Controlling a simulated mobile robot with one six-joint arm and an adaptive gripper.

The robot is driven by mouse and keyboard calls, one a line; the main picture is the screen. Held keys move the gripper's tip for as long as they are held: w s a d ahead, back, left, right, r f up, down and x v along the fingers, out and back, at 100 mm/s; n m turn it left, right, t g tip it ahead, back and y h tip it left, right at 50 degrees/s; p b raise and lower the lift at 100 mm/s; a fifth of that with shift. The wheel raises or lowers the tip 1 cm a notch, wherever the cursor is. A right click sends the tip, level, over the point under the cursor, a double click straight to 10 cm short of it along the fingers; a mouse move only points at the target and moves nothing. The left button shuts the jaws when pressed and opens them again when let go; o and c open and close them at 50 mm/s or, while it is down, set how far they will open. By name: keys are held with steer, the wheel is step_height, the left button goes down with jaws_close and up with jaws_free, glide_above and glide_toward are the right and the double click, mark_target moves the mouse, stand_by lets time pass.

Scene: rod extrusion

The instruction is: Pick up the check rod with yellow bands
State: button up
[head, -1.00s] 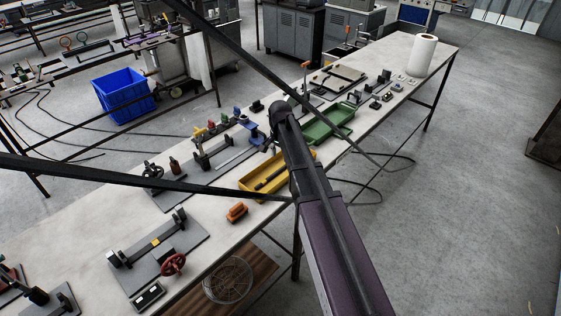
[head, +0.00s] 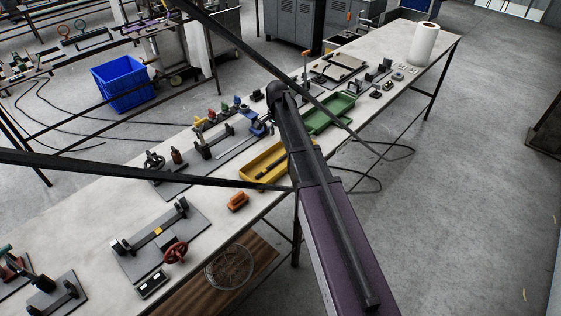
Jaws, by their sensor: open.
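A dark rod (head: 269,170) lies lengthwise in a yellow tray (head: 250,184) near the front edge of the workbench. Yellow bands cannot be made out on it at this size, so I cannot tell if it is the check rod. My arm crosses the picture from the lower right and reaches over the bench just right of the yellow tray, covering the tray's right end. My gripper is not visible; the arm's far end hides it.
A green tray (head: 328,115) sits beyond my arm. An orange block (head: 238,202) and a fixture with a red handwheel (head: 175,252) stand nearer on the bench (head: 95,213). A paper roll (head: 423,45) is at the far end. Floor to the right is clear.

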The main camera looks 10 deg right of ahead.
steer(key=b, duration=0.7)
glide_above(278, 160)
steer(key=shift+f, duration=3.85)
steer(key=shift+a+f+b, duration=0.1)
steer(key=shift+f+b, duration=2.5)
steer(key=shift+b, duration=0.1)
jaws_close()
